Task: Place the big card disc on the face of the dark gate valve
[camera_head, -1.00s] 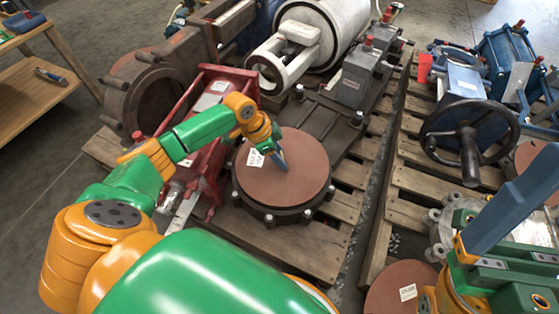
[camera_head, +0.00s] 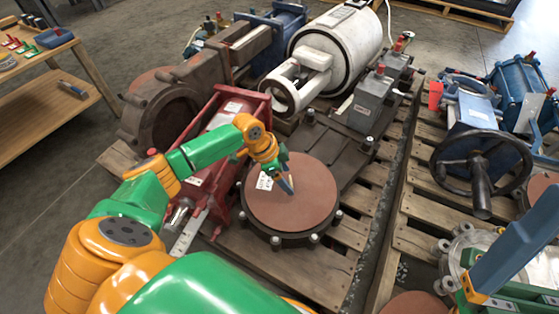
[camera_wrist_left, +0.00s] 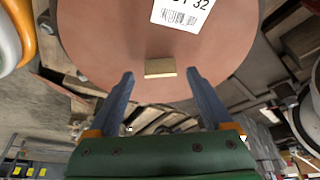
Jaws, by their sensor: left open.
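The big card disc (camera_head: 300,208) is reddish brown with a white label. In the head view it lies flat over the round bolted flange of the dark gate valve (camera_head: 276,238), whose dark rim and bolts show around it. My left gripper (camera_head: 289,187) is over the disc, pointing down at it. In the left wrist view the disc (camera_wrist_left: 110,45) fills the top, with a small tan tab (camera_wrist_left: 160,68) on it. The open fingers of the left gripper (camera_wrist_left: 160,82) stand apart on either side of the tab. My right gripper (camera_head: 470,288) is partly visible at lower right; its opening is unclear.
A red valve (camera_head: 215,150) stands close left of the disc, and a white cylinder (camera_head: 338,45) behind it. A blue valve with a black handwheel (camera_head: 480,160) is on the right pallet. Another brown disc (camera_head: 415,304) is cut off at the bottom edge.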

